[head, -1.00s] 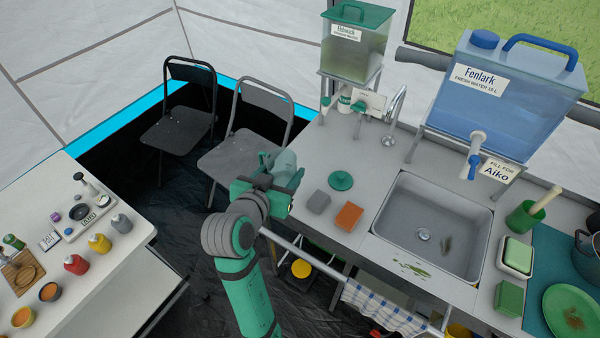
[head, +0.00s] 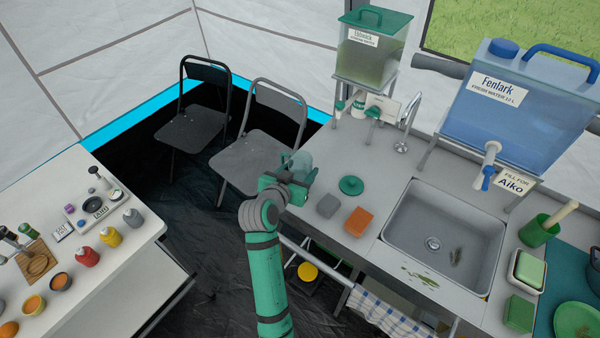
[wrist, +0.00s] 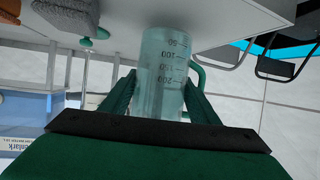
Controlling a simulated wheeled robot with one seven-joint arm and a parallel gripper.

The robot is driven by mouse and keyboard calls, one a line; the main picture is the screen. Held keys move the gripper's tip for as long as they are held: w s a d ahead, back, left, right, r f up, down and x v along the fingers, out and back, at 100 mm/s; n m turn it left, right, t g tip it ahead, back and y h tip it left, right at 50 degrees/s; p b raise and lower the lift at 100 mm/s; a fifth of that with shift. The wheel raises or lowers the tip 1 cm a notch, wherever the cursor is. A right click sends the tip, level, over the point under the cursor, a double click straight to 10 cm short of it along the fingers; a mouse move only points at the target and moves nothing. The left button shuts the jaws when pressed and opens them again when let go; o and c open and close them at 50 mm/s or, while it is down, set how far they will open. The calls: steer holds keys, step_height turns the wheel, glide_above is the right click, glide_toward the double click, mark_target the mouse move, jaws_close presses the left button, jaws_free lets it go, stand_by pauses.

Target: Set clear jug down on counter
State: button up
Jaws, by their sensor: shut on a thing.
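The clear jug (wrist: 163,78) with volume marks is held between the two fingers of my gripper (wrist: 160,100) in the wrist view, which shows the scene upside down. A green handle sits at the jug's side. In the head view, the jug (head: 301,161) is a pale see-through shape just past my gripper (head: 288,182), at the left end of the steel counter (head: 322,232). My gripper partly hides it there. I cannot tell whether the jug's base touches the counter.
A green round lid (head: 351,186), a grey sponge (head: 328,206) and an orange sponge (head: 359,221) lie right of my gripper. The sink (head: 440,235) is farther right. A green-lidded water tank (head: 371,55) stands behind on a rack. A grey chair (head: 262,150) is to the left.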

steer(key=shift+f, duration=0.55)
steer(key=shift+f, duration=0.1)
steer(key=o, duration=1.3)
steer(key=shift+f, duration=0.1)
steer(key=shift+c, duration=0.2)
